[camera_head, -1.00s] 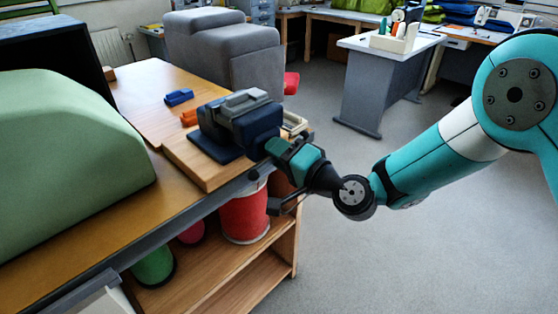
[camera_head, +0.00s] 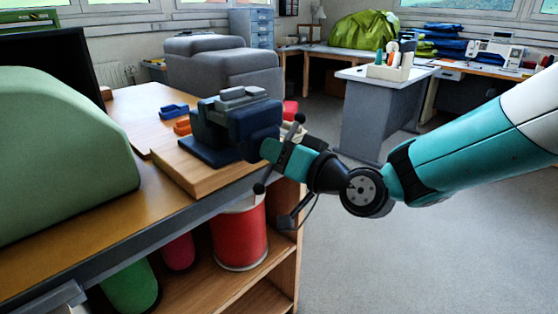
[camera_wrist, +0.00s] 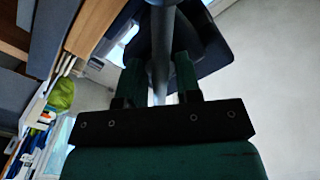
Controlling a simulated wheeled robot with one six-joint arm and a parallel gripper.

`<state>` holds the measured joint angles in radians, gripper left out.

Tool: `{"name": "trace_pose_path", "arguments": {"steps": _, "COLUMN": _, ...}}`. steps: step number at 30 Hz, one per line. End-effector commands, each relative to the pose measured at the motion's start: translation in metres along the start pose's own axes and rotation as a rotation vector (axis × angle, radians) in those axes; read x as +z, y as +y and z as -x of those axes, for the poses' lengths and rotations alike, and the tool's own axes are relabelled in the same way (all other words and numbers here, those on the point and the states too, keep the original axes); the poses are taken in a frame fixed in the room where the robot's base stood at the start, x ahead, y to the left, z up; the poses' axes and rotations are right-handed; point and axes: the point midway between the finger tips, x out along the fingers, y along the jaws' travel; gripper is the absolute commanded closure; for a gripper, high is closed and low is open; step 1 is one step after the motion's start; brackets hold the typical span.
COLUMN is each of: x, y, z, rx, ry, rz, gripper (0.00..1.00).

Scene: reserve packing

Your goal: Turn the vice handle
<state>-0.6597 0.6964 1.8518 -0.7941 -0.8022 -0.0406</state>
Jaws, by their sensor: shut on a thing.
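The dark blue vice (camera_head: 222,128), with a grey top, stands at the front edge of a wooden board on the workbench. Its handle is a thin bar with dark ball ends (camera_head: 300,117), tilted in the head view, the upper end leaning right and the lower end beside the bench edge. My gripper (camera_head: 268,150), teal, is at the vice's front and shut on the handle, hiding the bar's middle. In the wrist view, the grey handle bar (camera_wrist: 159,40) runs between the two green fingers of my gripper (camera_wrist: 158,85), with dark vice parts behind.
A blue piece (camera_head: 174,110) and an orange piece (camera_head: 182,127) lie behind the vice. A green rounded block (camera_head: 60,155) fills the bench's left. A red drum (camera_head: 240,238) stands on the shelf below. The floor right of the bench is clear.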

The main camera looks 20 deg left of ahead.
Motion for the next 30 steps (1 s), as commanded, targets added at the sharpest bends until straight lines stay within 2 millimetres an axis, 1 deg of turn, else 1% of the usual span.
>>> {"name": "trace_pose_path", "arguments": {"steps": 14, "x": -0.0027, "y": -0.0009, "z": -0.0015, "rx": -0.002, "ry": 0.007, "rz": 0.02, "gripper": 1.0}}
{"name": "trace_pose_path", "arguments": {"steps": 15, "x": -0.0027, "y": -0.0009, "z": -0.0015, "rx": -0.003, "ry": 0.007, "rz": 0.019, "gripper": 0.62}}
{"name": "trace_pose_path", "arguments": {"steps": 17, "x": -0.0024, "y": -0.0009, "z": -0.0013, "rx": -0.002, "ry": 0.006, "rz": 0.019, "gripper": 0.48}}
{"name": "trace_pose_path", "arguments": {"steps": 18, "x": -0.0021, "y": -0.0008, "z": -0.0012, "rx": -0.002, "ry": 0.005, "rz": 0.018, "gripper": 0.43}}
{"name": "trace_pose_path", "arguments": {"steps": 30, "x": -0.0009, "y": 0.0, "z": 0.0004, "rx": -0.001, "ry": 0.002, "rz": 0.015, "gripper": 0.43}}
